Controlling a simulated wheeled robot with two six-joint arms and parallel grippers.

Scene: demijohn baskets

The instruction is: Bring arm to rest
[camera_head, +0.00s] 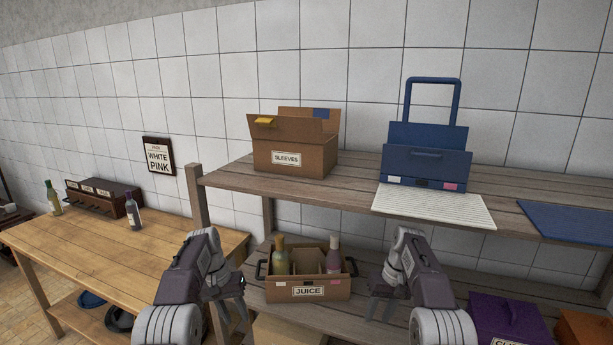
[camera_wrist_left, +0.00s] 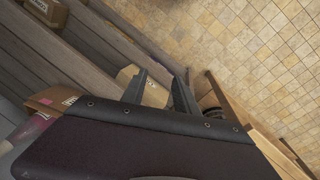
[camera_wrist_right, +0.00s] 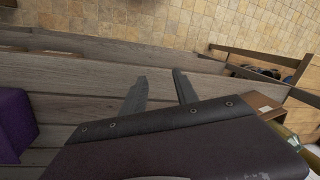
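My left gripper (camera_head: 226,309) hangs in front of the shelf unit, left of the juice box. In the left wrist view its two fingers (camera_wrist_left: 160,88) stand apart with nothing between them. My right gripper (camera_head: 385,303) hangs right of the juice box, in front of the lower shelf. In the right wrist view its fingers (camera_wrist_right: 163,90) are also apart and empty. Both arms come up from the bottom of the head view, clear of the shelves as far as I can tell.
The juice box (camera_head: 308,291) with bottles stands on the lower shelf between my grippers. The sleeves box (camera_head: 290,157) and a blue carrier (camera_head: 426,160) stand on the upper shelf. A purple box (camera_head: 507,320) is at lower right. A wooden table (camera_head: 110,250) is at left.

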